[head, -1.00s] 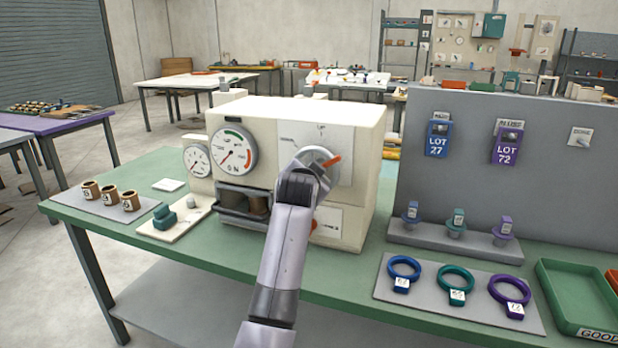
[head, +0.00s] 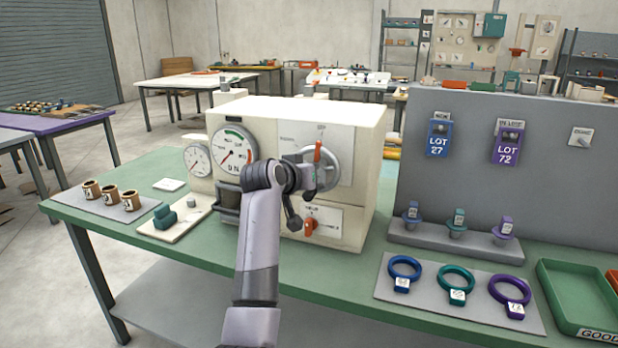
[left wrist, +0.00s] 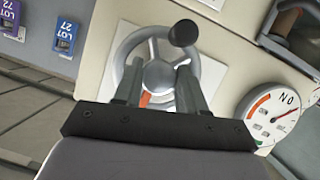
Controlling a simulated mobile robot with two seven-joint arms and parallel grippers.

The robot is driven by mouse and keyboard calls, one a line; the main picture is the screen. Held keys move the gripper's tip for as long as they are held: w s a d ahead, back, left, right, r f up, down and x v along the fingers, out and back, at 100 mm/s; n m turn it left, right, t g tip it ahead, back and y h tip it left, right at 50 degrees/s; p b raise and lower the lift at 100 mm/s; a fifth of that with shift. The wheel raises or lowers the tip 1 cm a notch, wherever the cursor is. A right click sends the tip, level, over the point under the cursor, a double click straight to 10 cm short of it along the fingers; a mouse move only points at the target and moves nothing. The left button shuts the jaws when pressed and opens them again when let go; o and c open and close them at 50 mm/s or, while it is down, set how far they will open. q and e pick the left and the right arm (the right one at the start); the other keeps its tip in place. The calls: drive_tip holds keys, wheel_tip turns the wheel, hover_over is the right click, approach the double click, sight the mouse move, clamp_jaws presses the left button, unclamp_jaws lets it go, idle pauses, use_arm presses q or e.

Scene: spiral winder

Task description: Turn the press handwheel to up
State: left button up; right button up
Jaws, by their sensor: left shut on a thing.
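The press handwheel (head: 330,165) is a grey spoked wheel on the front of the cream press (head: 352,118). Its orange pointer (head: 317,150) stands nearly upright toward a small label at the top, too blurred to read. My right gripper is not in view.
A large gauge (head: 233,152) and a smaller gauge (head: 197,160) are left of the wheel. An orange switch (head: 309,226) is below it. A grey panel (head: 480,180) with lot signs stands to the right. Rings, bushings and a green tray (head: 560,300) share the bench.

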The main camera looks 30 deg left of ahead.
use_arm(q)
drive_tip(key=shift+n+h, duration=0.4)
idle(0.3)
drive_tip(key=o, duration=1.1)
drive_tip(key=shift+c, duration=0.2)
drive_tip(key=shift+s, duration=0.1)
drive_tip(key=b+v, duration=0.1)
drive_tip(key=v, duration=0.6)
drive_tip(key=shift+f, duration=0.15)
